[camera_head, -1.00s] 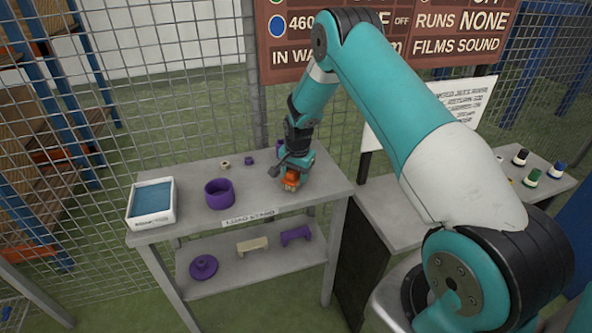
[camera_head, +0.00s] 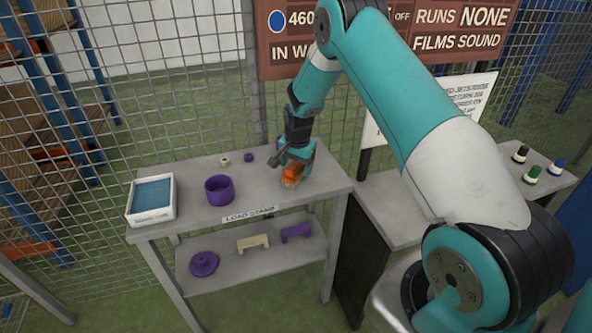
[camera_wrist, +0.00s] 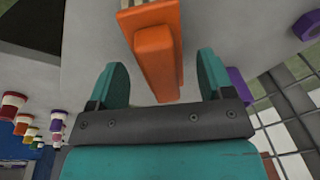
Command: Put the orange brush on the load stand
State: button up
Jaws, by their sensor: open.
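The orange brush (camera_head: 292,175) rests on the right part of the load stand's top (camera_head: 250,190), its pale end toward the front. In the wrist view the brush (camera_wrist: 155,50) shows as an orange block and handle, cut off by the top edge. My gripper (camera_head: 298,158) is just above and behind the brush in the head view. In the wrist view my gripper (camera_wrist: 162,72) is open, with one teal finger on each side of the brush's handle and a visible gap to both.
A purple cup (camera_head: 219,190) and a white bin with a blue inside (camera_head: 152,213) stand left of the brush. Small rings (camera_head: 249,157) lie at the back. A lower shelf (camera_head: 240,267) holds purple and cream parts. A wire fence (camera_head: 190,90) rises behind.

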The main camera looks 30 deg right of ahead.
aim_at(296, 164)
jog(key=r, duration=0.5)
jog(key=shift+s+a+b, duration=0.15)
jog(key=shift+s+b, duration=0.2)
jog(key=shift+n, duration=0.6)
jog(key=a+r, duration=0.2)
jog(key=r, duration=0.1)
jog(key=shift+s+a+r, duration=0.15)
jog(key=shift+s+a, duration=0.25)
jog(key=s+a+r+n+y, duration=0.3)
jog(key=s+a+r+n, duration=0.8)
jog(key=s+a+r, duration=0.65)
jog(key=s+a+n, duration=0.2)
jog(key=s+n, duration=0.1)
jog(key=s, duration=0.5)
jog(key=s+a+r+n+g+y, duration=0.1)
jog(key=s+a+n, duration=0.2)
jog(key=s, duration=0.5)
jog(key=shift+s+a+n+g+y, duration=0.15)
jog(key=shift+a+n+g+y, duration=0.15)
jog(key=shift+n, duration=0.3)
jog(key=shift+r, duration=0.15)
jog(key=shift+c, duration=0.2)
